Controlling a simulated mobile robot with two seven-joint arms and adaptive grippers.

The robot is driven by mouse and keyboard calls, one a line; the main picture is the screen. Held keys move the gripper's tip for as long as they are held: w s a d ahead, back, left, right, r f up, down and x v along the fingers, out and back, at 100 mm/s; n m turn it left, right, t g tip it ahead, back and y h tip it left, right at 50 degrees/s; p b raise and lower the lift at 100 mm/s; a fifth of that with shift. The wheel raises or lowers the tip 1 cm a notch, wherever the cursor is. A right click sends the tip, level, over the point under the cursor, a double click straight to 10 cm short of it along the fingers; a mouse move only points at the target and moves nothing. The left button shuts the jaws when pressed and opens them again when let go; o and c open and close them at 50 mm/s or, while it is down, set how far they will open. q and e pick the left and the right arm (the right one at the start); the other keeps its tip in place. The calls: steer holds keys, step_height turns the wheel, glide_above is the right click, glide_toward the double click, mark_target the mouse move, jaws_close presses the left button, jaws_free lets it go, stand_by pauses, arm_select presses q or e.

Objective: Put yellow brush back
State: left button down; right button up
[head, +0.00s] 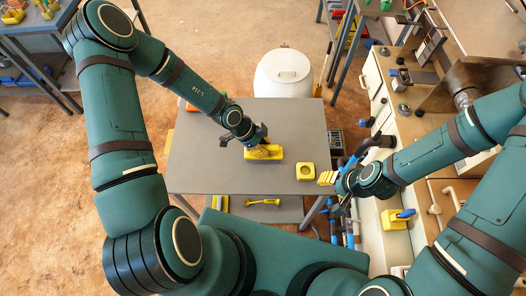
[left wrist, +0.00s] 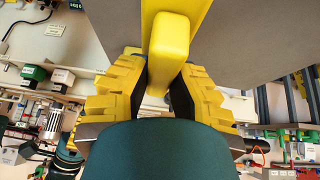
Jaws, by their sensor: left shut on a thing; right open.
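The yellow brush (head: 275,156) is at the middle of the grey table (head: 215,180), partly hidden by my left gripper (head: 260,148). In the left wrist view, a yellow handle (left wrist: 170,45) stands between the two ribbed yellow fingers of my left gripper (left wrist: 160,85), which is shut on it. A wider yellow part lies behind the handle. I cannot tell whether the brush touches the tabletop. My right gripper (head: 327,179) is open and empty beside the table's right edge.
A yellow block with a round hole (head: 306,171) stands on the table to the right of the brush. A yellow tool (head: 262,202) lies on a lower shelf. A white bin (head: 284,73) stands behind the table. A cluttered counter (head: 400,125) is at the right. The table's left side is clear.

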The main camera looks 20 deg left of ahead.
arm_select(q)
step_height(320, 180, down, 3)
steer(key=shift+f, duration=0.15)
steer(key=c, duration=1)
jaws_free()
